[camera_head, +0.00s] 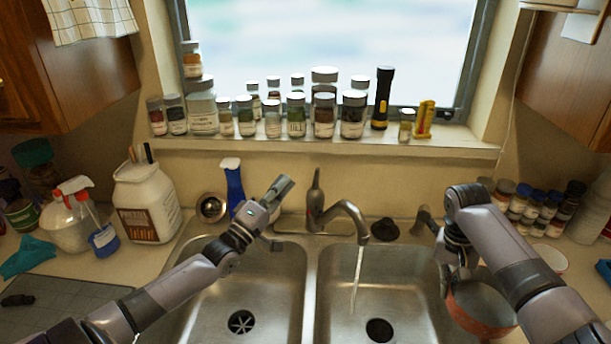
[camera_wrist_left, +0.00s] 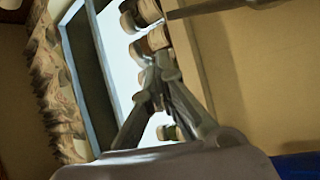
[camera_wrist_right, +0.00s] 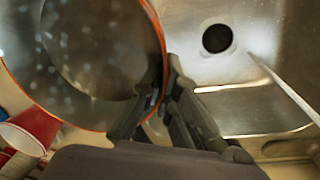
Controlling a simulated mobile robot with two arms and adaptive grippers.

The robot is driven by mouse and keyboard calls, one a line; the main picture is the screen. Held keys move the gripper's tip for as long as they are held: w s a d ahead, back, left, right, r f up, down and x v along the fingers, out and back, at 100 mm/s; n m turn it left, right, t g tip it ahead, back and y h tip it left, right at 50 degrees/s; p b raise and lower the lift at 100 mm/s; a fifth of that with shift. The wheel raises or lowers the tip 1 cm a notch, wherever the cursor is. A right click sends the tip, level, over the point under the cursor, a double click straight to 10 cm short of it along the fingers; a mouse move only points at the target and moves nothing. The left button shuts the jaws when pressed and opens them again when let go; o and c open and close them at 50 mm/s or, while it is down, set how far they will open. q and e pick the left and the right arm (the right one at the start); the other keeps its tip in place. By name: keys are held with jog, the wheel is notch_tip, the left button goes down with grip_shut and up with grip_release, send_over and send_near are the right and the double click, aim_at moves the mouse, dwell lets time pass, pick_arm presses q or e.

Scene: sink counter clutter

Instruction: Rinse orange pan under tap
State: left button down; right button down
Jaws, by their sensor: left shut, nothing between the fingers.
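The orange pan (camera_head: 486,318) is at the right edge of the right sink basin, partly hidden behind my right arm. The right wrist view shows its grey inside (camera_wrist_right: 85,50) with pale spots and its orange rim. My right gripper (camera_wrist_right: 165,88) is closed on the rim of the pan. The tap (camera_head: 345,212) is on, and a stream of water (camera_head: 356,275) falls into the right basin, left of the pan and apart from it. My left gripper (camera_head: 285,188) is shut and empty, raised over the back of the left basin.
Several jars and a black flashlight (camera_head: 382,98) line the window sill. A blue bottle (camera_head: 233,183) stands behind my left gripper. A white tub (camera_head: 147,203) and a spray bottle (camera_head: 68,220) are at left. Small jars (camera_head: 530,208) stand at right. The left basin (camera_head: 262,290) is empty.

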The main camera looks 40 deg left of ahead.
pick_arm(q)
jog(key=w+b, duration=0.5)
jog(key=w, duration=0.4)
jog(key=shift+w, duration=0.35)
jog(key=shift+d, duration=0.1)
jog(key=d+b+v, duration=0.1)
jog(key=d+v, duration=0.1)
jog(key=v, duration=1.2)
dwell(0.5)
